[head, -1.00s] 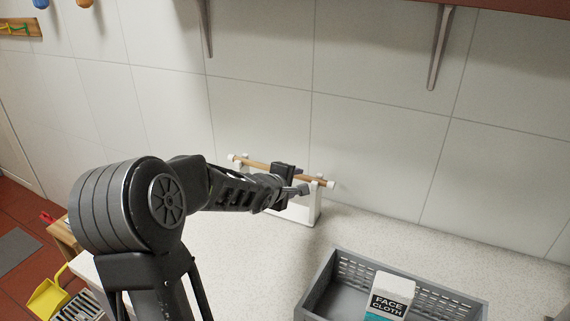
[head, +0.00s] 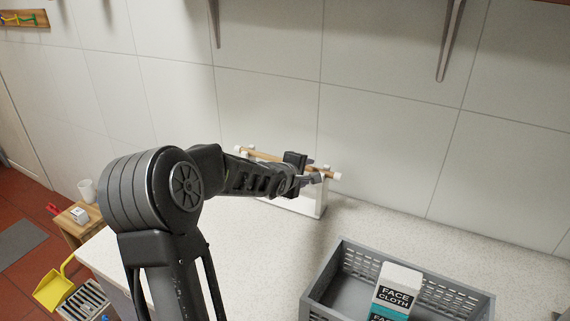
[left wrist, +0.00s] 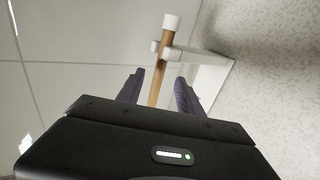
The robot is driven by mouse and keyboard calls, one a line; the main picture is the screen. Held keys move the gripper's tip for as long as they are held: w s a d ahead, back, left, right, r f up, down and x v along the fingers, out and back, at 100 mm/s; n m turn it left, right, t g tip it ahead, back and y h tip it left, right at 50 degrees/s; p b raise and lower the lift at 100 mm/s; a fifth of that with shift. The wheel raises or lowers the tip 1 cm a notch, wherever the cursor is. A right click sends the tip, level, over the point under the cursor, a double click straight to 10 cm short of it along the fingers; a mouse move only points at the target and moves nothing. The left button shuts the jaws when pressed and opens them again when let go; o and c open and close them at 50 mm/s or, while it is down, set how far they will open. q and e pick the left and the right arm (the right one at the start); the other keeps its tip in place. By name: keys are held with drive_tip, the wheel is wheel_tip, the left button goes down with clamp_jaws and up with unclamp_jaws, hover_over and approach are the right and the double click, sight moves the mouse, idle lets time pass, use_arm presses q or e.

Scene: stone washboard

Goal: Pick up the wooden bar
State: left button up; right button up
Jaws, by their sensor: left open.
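The wooden bar (head: 262,156) has white end caps and rests across a white stand (head: 312,204) on the counter by the tiled wall. In the left wrist view the bar (left wrist: 160,75) runs lengthwise between the two dark fingers. My left gripper (head: 307,181) is at the bar near its right end, partly hiding it. The left wrist view shows the gripper (left wrist: 160,92) open, a finger on each side of the bar, with no clear contact. The bar's lower part in that view is hidden by the gripper body. My right gripper is not in view.
A grey basket (head: 335,270) holding a face cloth box (head: 397,290) stands at the front right of the speckled counter (head: 240,255). Shelf brackets (head: 450,40) hang above. A small wooden stool (head: 82,222) and yellow dustpan (head: 52,291) are on the left floor.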

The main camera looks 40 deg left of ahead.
sight(312, 170)
use_arm(q)
drive_tip(key=x, duration=0.4)
idle(0.5)
clamp_jaws()
idle(0.4)
